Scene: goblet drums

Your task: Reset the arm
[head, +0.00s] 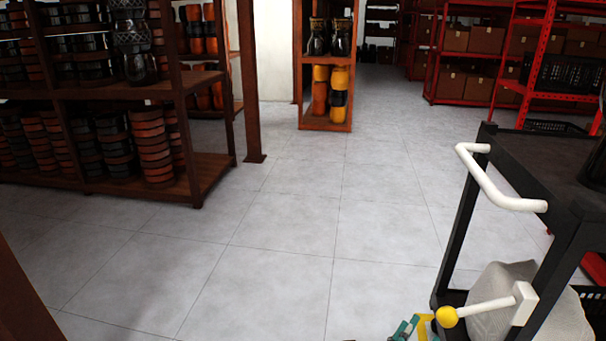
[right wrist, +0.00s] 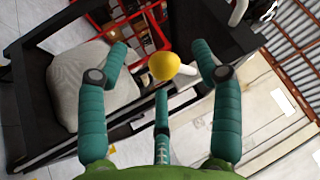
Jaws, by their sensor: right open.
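My right gripper (head: 408,328) shows only in part at the bottom edge of the head view, just left of a yellow ball knob (head: 447,316). In the right wrist view my right gripper (right wrist: 161,62) has its teal fingers spread open, with nothing held. The yellow knob (right wrist: 163,66) appears in the gap between the fingertips there, but I cannot tell how far ahead it is. The knob sits on the end of a white lever (head: 490,305) fixed to a black cart (head: 525,165). My left gripper is not in view.
The cart has a white push handle (head: 500,190) and a pale sack-like bundle (head: 490,285) on its lower level. Brown wooden shelves (head: 210,175) with stacked drums stand at left. Red racks (head: 545,60) with boxes stand at back right. The tiled floor (head: 290,220) between is clear.

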